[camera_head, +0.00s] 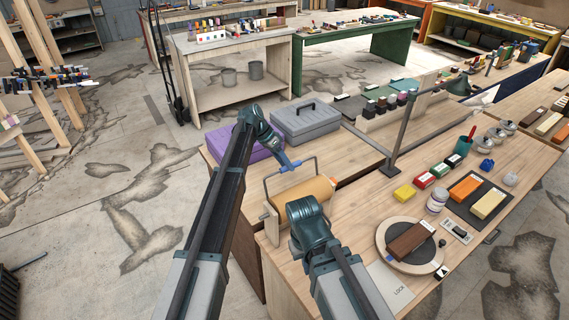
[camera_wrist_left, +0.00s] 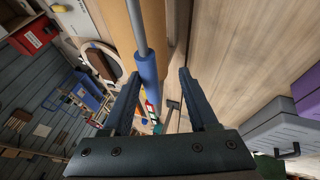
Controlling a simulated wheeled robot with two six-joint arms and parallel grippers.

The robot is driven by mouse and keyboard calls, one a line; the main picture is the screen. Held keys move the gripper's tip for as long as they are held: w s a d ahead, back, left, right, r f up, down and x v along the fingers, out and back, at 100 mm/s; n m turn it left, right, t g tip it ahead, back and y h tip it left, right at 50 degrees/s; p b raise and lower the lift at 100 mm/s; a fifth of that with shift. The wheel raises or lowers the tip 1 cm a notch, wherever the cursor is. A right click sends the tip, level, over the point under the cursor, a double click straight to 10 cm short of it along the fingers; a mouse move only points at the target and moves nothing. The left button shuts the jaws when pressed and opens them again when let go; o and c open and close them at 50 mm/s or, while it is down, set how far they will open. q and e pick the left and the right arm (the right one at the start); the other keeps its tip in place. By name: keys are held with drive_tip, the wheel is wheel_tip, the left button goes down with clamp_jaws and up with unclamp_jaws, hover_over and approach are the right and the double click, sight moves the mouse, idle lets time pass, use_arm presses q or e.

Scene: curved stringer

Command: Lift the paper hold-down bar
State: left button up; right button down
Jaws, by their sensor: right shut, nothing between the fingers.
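The paper hold-down bar (camera_head: 266,188) is a thin grey metal frame with a blue grip (camera_head: 286,163). It arches over a roll of brown paper (camera_head: 300,192) on the wooden bench. My left gripper (camera_head: 276,146) is above and beside the blue grip. In the left wrist view the left gripper's fingers (camera_wrist_left: 159,72) are open, and the blue grip (camera_wrist_left: 146,72) shows between them, closer to the left finger; I cannot tell whether they touch. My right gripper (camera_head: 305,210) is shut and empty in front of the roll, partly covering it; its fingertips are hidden.
A grey toolbox (camera_head: 305,122) and a purple case (camera_head: 258,150) stand behind the left gripper. A lamp post (camera_head: 401,130) rises from the bench. A round board with a brown block (camera_head: 410,240), coloured blocks and jars fill the right side.

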use_arm(q)
drive_tip(key=s+p+v, duration=0.1)
drive_tip(key=p+v, duration=1.1)
drive_tip(key=v, duration=0.1)
drive_tip(key=shift+w+a+r, duration=0.2)
drive_tip(key=shift+w+r, duration=0.15)
drive_tip(key=shift+w, duration=0.1)
drive_tip(key=s+f+n+y+b, duration=0.2)
drive_tip(key=s+f+b, duration=0.4)
drive_tip(key=s, duration=0.7)
drive_tip(key=s+d+f+n+y+b, duration=0.1)
drive_tip(key=s+f+b, duration=0.5)
drive_tip(key=s, duration=0.8)
drive_tip(key=s+f+n+y+b, duration=0.3)
drive_tip(key=s+f+b, duration=0.3)
drive_tip(key=s+f, duration=0.3)
drive_tip(key=s+y, duration=0.1)
drive_tip(key=s, duration=0.3)
drive_tip(key=shift+s+d+n+t, duration=0.2)
drive_tip(key=shift+d+n+t, duration=0.1)
